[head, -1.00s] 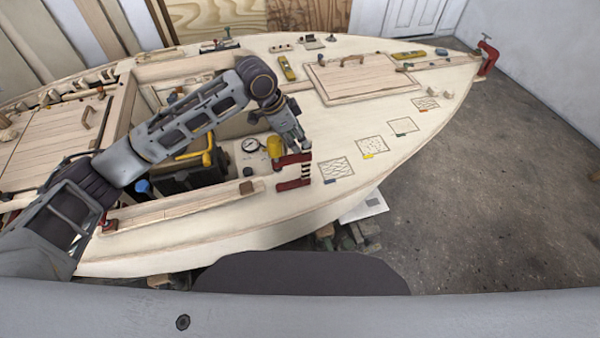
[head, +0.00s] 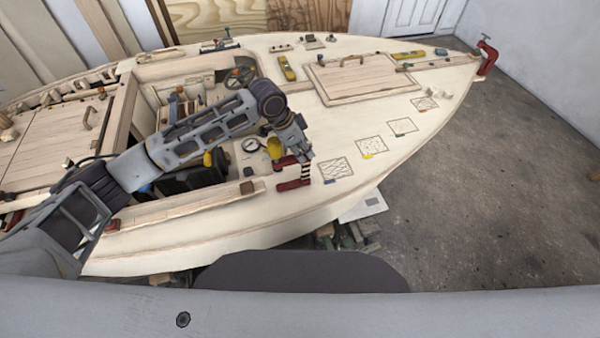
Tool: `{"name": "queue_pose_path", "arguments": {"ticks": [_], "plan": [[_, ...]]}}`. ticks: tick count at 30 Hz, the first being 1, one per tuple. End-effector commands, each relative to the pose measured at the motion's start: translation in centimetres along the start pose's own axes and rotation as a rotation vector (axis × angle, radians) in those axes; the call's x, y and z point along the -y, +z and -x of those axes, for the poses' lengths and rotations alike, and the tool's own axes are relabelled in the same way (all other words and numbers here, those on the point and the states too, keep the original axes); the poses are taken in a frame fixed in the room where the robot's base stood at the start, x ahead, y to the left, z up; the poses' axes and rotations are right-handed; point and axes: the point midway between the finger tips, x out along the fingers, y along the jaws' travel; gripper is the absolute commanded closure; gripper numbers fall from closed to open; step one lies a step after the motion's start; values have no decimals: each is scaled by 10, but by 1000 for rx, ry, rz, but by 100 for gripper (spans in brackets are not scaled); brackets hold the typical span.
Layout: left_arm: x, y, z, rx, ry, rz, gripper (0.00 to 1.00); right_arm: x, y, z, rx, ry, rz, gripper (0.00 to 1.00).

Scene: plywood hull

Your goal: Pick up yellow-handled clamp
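The clamp with the yellow handle lies at the near edge of the plywood deck, right of the cockpit opening. Its red jaws (head: 293,185) and a dark striped bar show, and its yellow handle (head: 274,148) points to the far left. My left gripper (head: 303,156) reaches over from the left and points down at the clamp's far red jaw, overlapping it in the view. The fingers are small and dark, so I cannot tell whether they are open or touch the clamp. My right gripper is not in view.
A round gauge (head: 250,145) and a small brown block (head: 247,187) sit left of the clamp. A patterned square (head: 336,170) is drawn to its right. A wooden hatch (head: 365,78) and a red clamp (head: 487,57) at the bow are farther off. The nearby foredeck is mostly clear.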

Motion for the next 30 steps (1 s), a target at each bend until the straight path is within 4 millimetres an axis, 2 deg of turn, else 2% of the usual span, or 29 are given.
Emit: {"name": "queue_pose_path", "arguments": {"ticks": [12, 14, 21, 30], "plan": [[0, 0, 0, 0, 0, 0, 64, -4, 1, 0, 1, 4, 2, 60], [0, 0, 0, 0, 0, 0, 69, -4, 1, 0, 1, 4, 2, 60], [0, 0, 0, 0, 0, 0, 100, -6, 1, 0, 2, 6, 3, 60], [1, -1, 1, -2, -2, -1, 100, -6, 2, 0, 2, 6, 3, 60]]}}
